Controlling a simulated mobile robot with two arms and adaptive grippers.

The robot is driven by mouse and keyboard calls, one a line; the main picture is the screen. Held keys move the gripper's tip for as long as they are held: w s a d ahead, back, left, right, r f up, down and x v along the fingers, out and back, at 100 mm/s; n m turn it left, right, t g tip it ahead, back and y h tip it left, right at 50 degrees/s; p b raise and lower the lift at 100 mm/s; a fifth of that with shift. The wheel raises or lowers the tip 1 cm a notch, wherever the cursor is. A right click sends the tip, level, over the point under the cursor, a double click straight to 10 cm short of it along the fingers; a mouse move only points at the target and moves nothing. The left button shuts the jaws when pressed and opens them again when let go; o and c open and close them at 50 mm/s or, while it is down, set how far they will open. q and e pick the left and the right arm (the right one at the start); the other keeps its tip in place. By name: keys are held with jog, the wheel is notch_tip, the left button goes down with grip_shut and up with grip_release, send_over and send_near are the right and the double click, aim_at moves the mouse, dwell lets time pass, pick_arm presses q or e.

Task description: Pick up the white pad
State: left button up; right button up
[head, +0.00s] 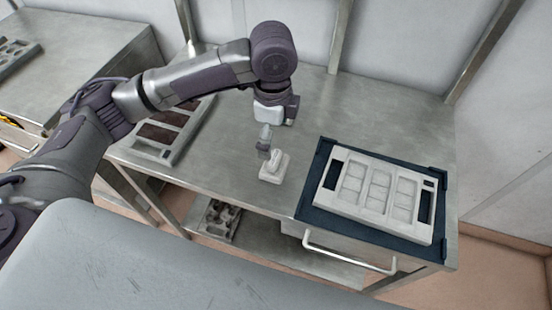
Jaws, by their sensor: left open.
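The white pad (275,167), a small block with a raised knob on top, sits on the metal table near its front edge, at the middle of the head view. My left gripper (264,150) points down just behind and above the pad. It is open, and its fingers look small and partly overlap each other in this view. I cannot tell whether a fingertip touches the knob. My right gripper is not in view.
A pale tray with several recesses (375,190) lies on a dark blue mat (318,215) at the table's right. A grey frame tray (178,150) lies left, partly behind my arm. Bare metal table (225,165) surrounds the pad. A drawer handle (345,262) juts out in front.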

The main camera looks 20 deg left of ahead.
aim_at(274, 158)
pick_arm(q)
notch_tip(274, 158, down, 4)
jog(key=shift+s+r, duration=0.1)
jog(key=shift+r, duration=0.1)
jog(key=shift+w+f, duration=0.2)
jog(key=shift+f, duration=0.95)
jog(key=shift+f+p, duration=0.2)
jog(key=shift+p, duration=0.1)
notch_tip(274, 158, down, 4)
jog(key=shift+w+f+p, duration=0.1)
jog(key=shift+p, duration=0.65)
jog(key=shift+f, duration=0.45)
jog(key=c, duration=1)
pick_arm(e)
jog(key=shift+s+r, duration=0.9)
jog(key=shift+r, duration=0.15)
